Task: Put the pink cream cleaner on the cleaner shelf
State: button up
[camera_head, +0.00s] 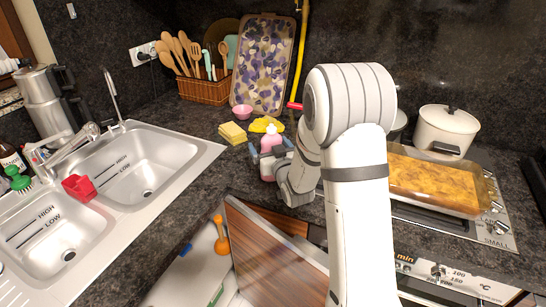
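The pink bottle (270,142), which looks like the pink cream cleaner, has a pale cap and stands upright at the counter, right of the sink. My gripper (269,151) reaches it from the right, with a dark finger on either side of the bottle. The gripper body hides part of the bottle, and I cannot tell whether the fingers touch it or whether its base rests on the counter. Below the counter, an open cabinet shows a pale inner surface (188,277) with an orange item (221,236). I cannot tell whether this is the cleaner shelf.
A wooden cabinet door (268,255) stands open below the counter. Yellow sponges (232,133), a yellow cloth (266,124) and a pink bowl (242,112) lie behind the bottle. The double sink (147,178) is left. A baking dish (436,184) and white pot (444,130) are right.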

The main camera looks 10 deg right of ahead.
jog(key=c, duration=1.3)
jog(key=shift+r, duration=0.1)
jog(key=shift+c, duration=0.8)
